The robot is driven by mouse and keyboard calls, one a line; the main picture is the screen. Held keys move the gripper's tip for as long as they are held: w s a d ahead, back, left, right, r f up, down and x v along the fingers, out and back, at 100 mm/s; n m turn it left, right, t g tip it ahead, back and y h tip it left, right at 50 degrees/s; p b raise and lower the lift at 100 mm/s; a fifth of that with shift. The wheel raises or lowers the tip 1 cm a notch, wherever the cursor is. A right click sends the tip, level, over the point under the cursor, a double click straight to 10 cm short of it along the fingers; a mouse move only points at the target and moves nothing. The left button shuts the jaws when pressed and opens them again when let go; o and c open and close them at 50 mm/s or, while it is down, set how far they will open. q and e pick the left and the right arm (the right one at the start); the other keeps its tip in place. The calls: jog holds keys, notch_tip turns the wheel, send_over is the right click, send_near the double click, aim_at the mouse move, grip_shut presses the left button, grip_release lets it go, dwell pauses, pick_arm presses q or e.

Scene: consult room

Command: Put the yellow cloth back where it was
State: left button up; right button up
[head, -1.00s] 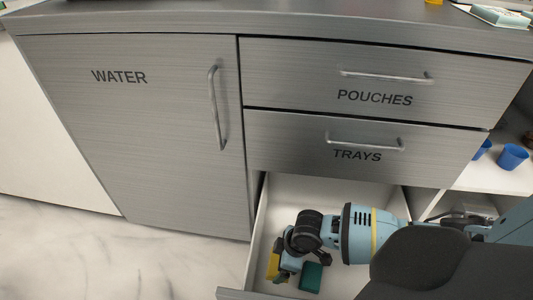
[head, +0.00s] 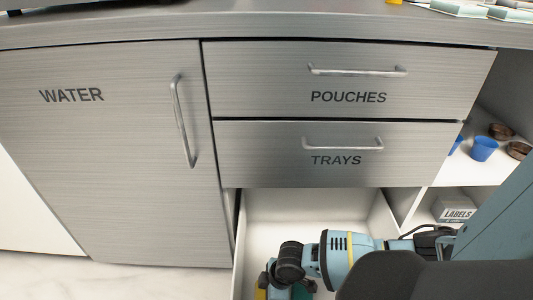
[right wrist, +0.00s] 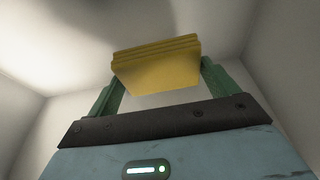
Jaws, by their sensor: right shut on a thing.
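The yellow cloth (right wrist: 157,68) is a folded, layered block held between the green fingers of my right gripper (right wrist: 158,78) in the right wrist view. In the head view a bit of its yellow (head: 262,293) shows at the bottom edge, below my right wrist. My right gripper is inside the open, white-walled bottom drawer (head: 267,222). The fingertips are mostly hidden or cut off in the head view. My left gripper is out of view.
The POUCHES drawer (head: 350,78) and TRAYS drawer (head: 337,143) above are shut. The WATER door (head: 100,150) at left is shut. Blue cups (head: 484,149) and a LABELS box (head: 457,210) stand on open shelves at right. The drawer's back is bare.

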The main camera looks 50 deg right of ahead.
notch_tip(320, 180, down, 5)
jog(key=b, duration=0.2)
jog(key=shift+r+b, duration=0.2)
jog(key=shift+b, duration=0.1)
jog(key=shift+f, duration=0.2)
jog(key=shift+r, duration=0.1)
